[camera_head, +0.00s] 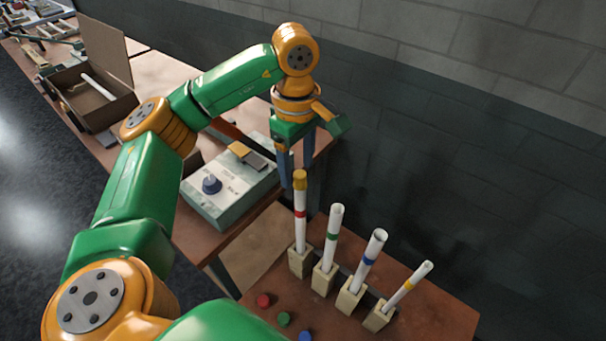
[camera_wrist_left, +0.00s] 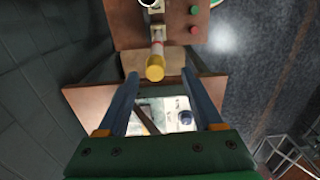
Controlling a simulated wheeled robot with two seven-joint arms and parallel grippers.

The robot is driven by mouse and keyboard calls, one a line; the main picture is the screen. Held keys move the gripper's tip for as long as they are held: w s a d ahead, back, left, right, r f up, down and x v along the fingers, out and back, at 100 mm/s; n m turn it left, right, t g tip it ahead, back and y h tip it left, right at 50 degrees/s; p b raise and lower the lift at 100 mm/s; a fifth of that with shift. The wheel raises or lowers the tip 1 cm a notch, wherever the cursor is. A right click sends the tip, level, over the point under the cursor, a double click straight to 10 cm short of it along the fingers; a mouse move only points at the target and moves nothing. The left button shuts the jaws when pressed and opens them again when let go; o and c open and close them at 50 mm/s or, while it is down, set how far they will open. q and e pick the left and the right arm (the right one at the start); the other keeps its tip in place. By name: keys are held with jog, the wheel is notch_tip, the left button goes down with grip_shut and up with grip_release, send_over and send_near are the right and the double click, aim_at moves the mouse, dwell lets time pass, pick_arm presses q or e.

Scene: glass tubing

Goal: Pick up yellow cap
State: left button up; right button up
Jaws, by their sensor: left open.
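The yellow cap (camera_head: 300,179) sits on top of the upright white tube with a red band (camera_head: 300,217). This tube stands in the leftmost small holder block (camera_head: 301,262). My left gripper (camera_head: 298,171) points down with its fingers open around the level of the cap. In the left wrist view, the yellow cap (camera_wrist_left: 155,69) appears between the two fingertips of my left gripper (camera_wrist_left: 160,74), with gaps on both sides. I cannot tell exactly how deep the cap is between them. My right gripper is not in view.
Tubes with green (camera_head: 333,237), blue (camera_head: 370,260) and yellow (camera_head: 407,285) bands stand to the right, tops uncapped. A control box (camera_head: 225,192) and open carton (camera_head: 98,105) stand left.

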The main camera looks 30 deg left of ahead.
aim_at(301, 173)
pick_arm(q)
notch_tip(301, 173, down, 2)
jog(key=shift+w+f, duration=0.1)
jog(key=shift+f, duration=0.05)
jog(key=shift+w+f, duration=0.3)
jog(key=shift+w, duration=0.05)
jog(key=shift+s+r, duration=0.1)
jog(key=shift+s, duration=0.1)
grip_shut()
jog(key=shift+w, duration=0.1)
